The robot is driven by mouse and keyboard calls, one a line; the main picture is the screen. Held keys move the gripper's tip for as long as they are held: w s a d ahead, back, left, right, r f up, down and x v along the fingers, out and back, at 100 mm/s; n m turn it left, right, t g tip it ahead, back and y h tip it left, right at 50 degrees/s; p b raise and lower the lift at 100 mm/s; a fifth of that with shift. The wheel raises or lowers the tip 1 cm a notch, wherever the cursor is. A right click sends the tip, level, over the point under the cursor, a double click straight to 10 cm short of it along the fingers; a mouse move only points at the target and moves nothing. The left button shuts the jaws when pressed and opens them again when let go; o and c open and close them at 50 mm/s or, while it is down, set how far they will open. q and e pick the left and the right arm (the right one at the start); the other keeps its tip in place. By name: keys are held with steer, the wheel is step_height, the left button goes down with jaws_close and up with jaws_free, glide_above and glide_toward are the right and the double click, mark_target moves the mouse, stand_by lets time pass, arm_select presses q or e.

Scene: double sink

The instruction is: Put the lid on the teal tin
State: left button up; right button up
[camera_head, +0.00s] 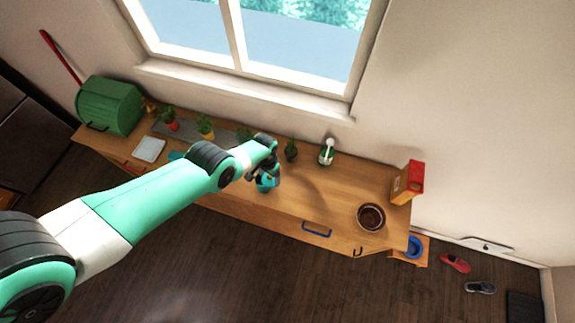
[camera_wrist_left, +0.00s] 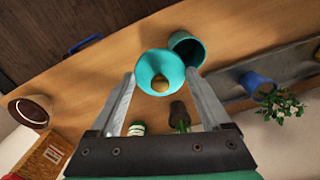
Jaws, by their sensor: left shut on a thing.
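The teal lid (camera_wrist_left: 152,64) is a round disc with a gold knob, which faces the camera in the left wrist view. My left gripper (camera_wrist_left: 160,78) is shut on it, with a finger on either side. The teal tin (camera_wrist_left: 188,46) stands open on the wooden counter, just beyond and to the right of the lid in that view. The lid overlaps part of the tin in the picture and appears apart from it. My right gripper is not in view.
The counter (camera_head: 330,203) holds a brown bowl (camera_head: 371,217) and a red-orange box (camera_head: 409,182) at right. A green bin (camera_head: 108,106) and potted plants (camera_head: 205,127) stand at left. A blue pot (camera_wrist_left: 257,84) is right of the tin in the wrist view.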

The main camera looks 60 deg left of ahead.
arm_select(q)
steer(key=s+a+n, duration=0.1)
steer(key=s+a, duration=0.1)
steer(key=a, duration=0.3)
step_height(320, 180, down, 6)
steer(key=b, duration=0.6)
steer(key=shift+w+d, duration=0.15)
steer(key=shift+w, duration=0.05)
steer(key=shift+f+b, duration=0.15)
steer(key=shift+b, duration=0.2)
stand_by(1.4)
steer(key=o, duration=1.2)
steer(key=shift+c, duration=0.2)
step_height(320, 180, up, 7)
steer(key=p, duration=0.7)
